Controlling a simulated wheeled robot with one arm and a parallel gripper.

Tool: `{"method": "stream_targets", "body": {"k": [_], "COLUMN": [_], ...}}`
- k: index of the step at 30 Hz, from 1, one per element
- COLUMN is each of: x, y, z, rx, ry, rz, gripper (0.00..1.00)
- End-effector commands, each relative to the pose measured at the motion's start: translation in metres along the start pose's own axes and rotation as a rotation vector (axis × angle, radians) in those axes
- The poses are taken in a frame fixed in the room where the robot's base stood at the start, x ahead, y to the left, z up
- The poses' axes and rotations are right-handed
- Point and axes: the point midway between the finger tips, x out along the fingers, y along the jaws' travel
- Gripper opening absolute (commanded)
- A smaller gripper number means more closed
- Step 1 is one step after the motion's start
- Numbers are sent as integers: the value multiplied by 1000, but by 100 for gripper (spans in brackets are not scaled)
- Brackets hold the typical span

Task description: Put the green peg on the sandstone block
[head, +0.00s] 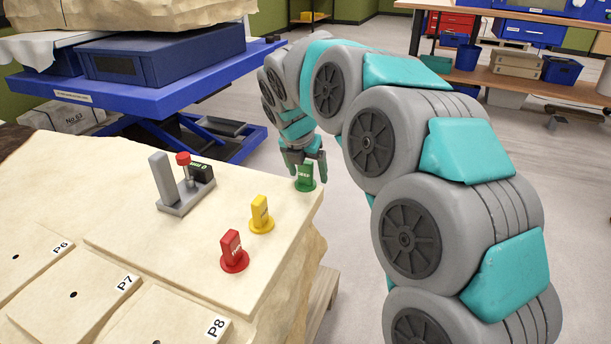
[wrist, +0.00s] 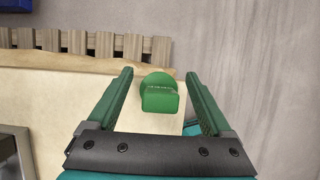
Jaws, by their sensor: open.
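The green peg (head: 305,176) stands upright near the right edge of the pale sandstone block (head: 120,232). My gripper (head: 304,168) is pointed down over it, with the fingers beside the peg's upper part. In the wrist view the green peg (wrist: 159,92) shows from above, between the two open fingers of my gripper (wrist: 158,92). A gap shows on each side, so the fingers do not touch it there. The block (wrist: 60,92) lies below it in the wrist view.
A yellow peg (head: 261,215) and a red peg (head: 233,252) stand nearby on the block. A grey fixture (head: 185,195) with a red knob is left of them. Labelled slabs with holes lie at the front left. A blue lift cart (head: 150,92) stands behind. Open floor lies right of the block.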

Motion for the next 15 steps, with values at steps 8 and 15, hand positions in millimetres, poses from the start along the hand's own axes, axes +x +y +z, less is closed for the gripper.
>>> {"method": "stream_targets", "body": {"k": [8,15], "x": [0,0], "y": [0,0], "z": [0,0], "rx": [1,1], "ry": [0,0], "rz": [1,1], "gripper": [74,47]}}
